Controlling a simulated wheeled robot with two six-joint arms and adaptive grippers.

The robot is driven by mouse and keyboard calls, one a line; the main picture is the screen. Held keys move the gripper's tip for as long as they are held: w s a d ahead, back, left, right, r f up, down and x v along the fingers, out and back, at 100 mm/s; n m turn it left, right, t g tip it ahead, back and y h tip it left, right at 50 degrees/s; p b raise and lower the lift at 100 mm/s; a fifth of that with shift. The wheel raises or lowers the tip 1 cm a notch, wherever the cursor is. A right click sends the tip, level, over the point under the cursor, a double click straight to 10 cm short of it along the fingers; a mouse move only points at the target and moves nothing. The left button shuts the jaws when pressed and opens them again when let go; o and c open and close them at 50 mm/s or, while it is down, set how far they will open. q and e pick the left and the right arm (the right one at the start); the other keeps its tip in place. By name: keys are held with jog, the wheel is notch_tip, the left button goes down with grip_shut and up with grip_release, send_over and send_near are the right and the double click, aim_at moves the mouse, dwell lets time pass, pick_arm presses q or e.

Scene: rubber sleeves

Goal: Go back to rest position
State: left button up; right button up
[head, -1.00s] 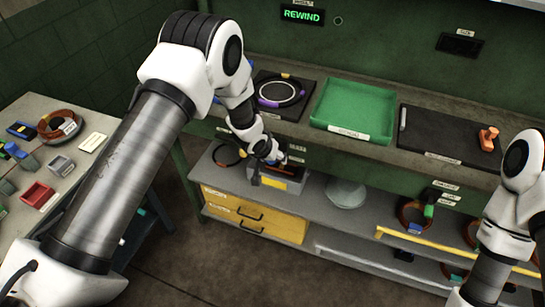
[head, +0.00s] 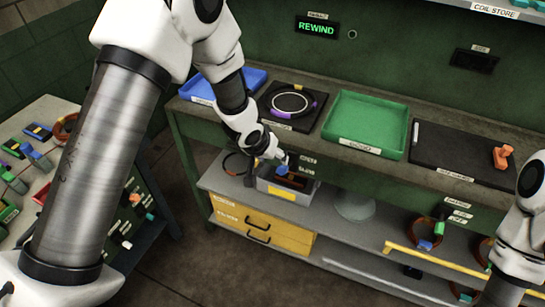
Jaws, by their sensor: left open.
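My left arm comes in from the left and reaches over the workbench edge. My left gripper (head: 283,167) is small in view and open, just above the grey bin (head: 290,192) on the lower shelf. The bin has a yellow label and dark and reddish contents. A blue piece shows right at the fingertips; I cannot tell whether it belongs to the gripper or lies in the bin. My right arm (head: 520,250) shows at the right edge, with its gripper out of view.
The bench top holds a blue tray (head: 243,82), a black board with a ring (head: 290,103), a green tray (head: 367,117) and a dark mat (head: 450,158) with an orange clamp (head: 502,156). Yellow drawers (head: 262,232) sit below. A side table (head: 50,110) with small parts stands left.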

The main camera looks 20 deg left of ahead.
dwell(0.4)
pick_arm(q)
jog(key=s+f+n+g+b, duration=0.1)
jog(key=s+f+g+b, duration=0.15)
jog(key=s+f, duration=0.6)
jog(key=s+f+g+b, duration=0.25)
jog(key=s+f, duration=0.35)
jog(key=f, duration=0.6)
jog(key=s+a+f+b, duration=0.1)
jog(key=s+f, duration=0.1)
jog(key=s, duration=0.7)
jog(key=s+a+f+m+y+b, duration=0.1)
jog(key=s+a+f+b, duration=0.1)
jog(key=s, duration=0.7)
jog(key=shift+s+f+g, duration=0.35)
jog(key=shift+f+g, duration=0.05)
jog(key=shift+f, duration=0.4)
